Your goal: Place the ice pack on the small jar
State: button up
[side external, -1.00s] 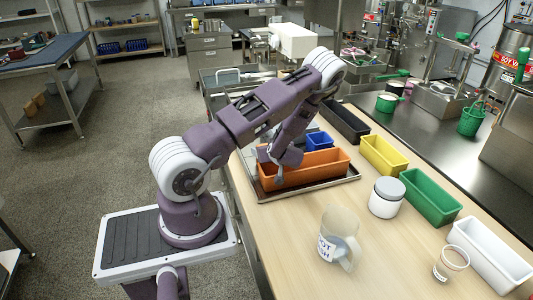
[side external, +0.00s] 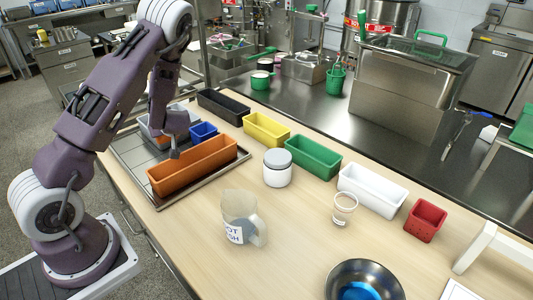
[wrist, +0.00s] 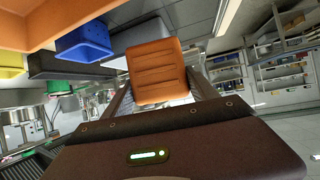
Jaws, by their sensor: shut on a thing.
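The small jar (side external: 277,172), white with a grey lid, stands upright on the wooden table, right of the orange bin. My gripper (side external: 174,153) is low over the metal tray, beside the orange bin and apart from the jar. In the wrist view, an orange ribbed block with rounded corners, which looks like the ice pack (wrist: 156,72), sits between the two fingers. My gripper (wrist: 160,92) is shut on it.
The orange bin (side external: 192,168) and blue bin (side external: 203,131) are on the tray (side external: 168,198). Black, yellow (side external: 266,129), green (side external: 312,157) and white bins line the back. A clear pitcher (side external: 240,220), a cup (side external: 345,208) and a dark bowl (side external: 340,268) stand in front.

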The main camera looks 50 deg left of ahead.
jog(key=w+d+r+m+t+h, duration=0.2)
jog(key=w+d+m+t, duration=0.2)
jog(key=w+d, duration=0.3)
jog(key=w+d+r+m+t+h, duration=0.2)
jog(key=w+d+m+t, duration=0.15)
jog(key=w+d, duration=0.35)
jog(key=w+d+r+m+t+h, duration=0.1)
jog(key=w+d+r+m+h, duration=0.25)
jog(key=d, duration=0.45)
jog(key=w+d+r+m+t+h, duration=0.1)
jog(key=w+d+r+m+h, duration=0.15)
jog(key=d+m+h, duration=0.35)
jog(key=n+y, duration=0.1)
send_over(278, 156)
notch_tip(278, 156, down, 10)
jog(key=shift+f, duration=0.25)
jog(key=o, duration=1.5)
jog(key=shift+f, duration=0.15)
